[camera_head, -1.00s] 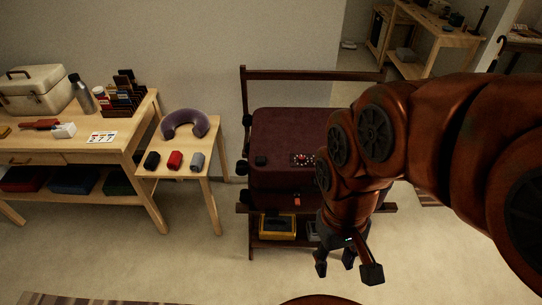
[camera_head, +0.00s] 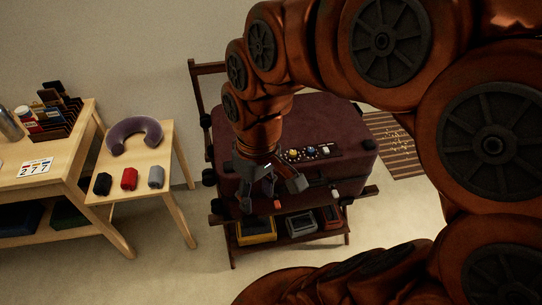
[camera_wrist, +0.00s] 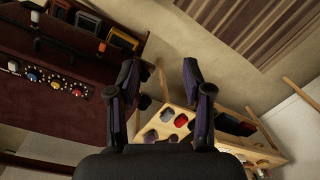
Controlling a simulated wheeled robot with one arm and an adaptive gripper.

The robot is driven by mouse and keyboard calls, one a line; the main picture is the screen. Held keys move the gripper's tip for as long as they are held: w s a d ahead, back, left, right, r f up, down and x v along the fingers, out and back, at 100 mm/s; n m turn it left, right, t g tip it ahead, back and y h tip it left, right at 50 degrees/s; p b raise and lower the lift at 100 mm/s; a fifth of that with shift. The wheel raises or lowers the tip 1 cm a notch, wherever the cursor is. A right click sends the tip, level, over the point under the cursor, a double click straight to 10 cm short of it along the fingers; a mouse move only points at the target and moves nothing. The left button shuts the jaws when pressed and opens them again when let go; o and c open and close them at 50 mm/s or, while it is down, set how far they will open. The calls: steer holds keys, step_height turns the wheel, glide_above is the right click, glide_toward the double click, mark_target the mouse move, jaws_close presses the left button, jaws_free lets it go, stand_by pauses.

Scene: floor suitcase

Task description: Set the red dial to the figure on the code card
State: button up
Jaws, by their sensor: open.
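The maroon suitcase (camera_head: 345,125) lies on a dark wooden rack, with a row of small dials on its front top edge. The code card (camera_head: 34,168) lies on the left table and appears to read 2 7 7 under coloured marks.
A small stool (camera_head: 165,165) holds a purple neck pillow (camera_head: 134,136) and black, red and grey rolls. The rack's lower shelf holds a yellow box (camera_head: 256,231) and other boxes. An orange tab (camera_head: 277,204) and a white piece (camera_head: 335,193) are at the suitcase's front.

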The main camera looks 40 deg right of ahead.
steer(key=w+d+f+n+t+y+b, duration=0.1)
steer(key=w+d+f+b, duration=0.2)
steer(key=w, duration=0.3)
steer(key=w+d+f+n+t+b, duration=0.1)
steer(key=w+d+f+b, duration=0.2)
steer(key=w+d+b, duration=0.15)
steer(key=w+d+f+t+b, duration=0.1)
steer(key=w+d+f, duration=0.1)
steer(key=d, duration=0.2)
steer(key=w+d+f+b, duration=0.2)
steer(key=w+d, duration=0.1)
steer(key=d, duration=0.2)
steer(key=w+d+f+t+b, duration=0.1)
steer(key=w+d+f+b, duration=0.1)
steer(key=d, duration=0.3)
steer(key=shift+w+f+t, duration=0.15)
steer(key=shift+w+t, duration=0.15)
steer(key=shift+w, duration=0.15)
steer(key=x, duration=0.7)
steer(key=shift+w+f, duration=0.15)
steer(key=shift+f, duration=0.05)
jaws_close()
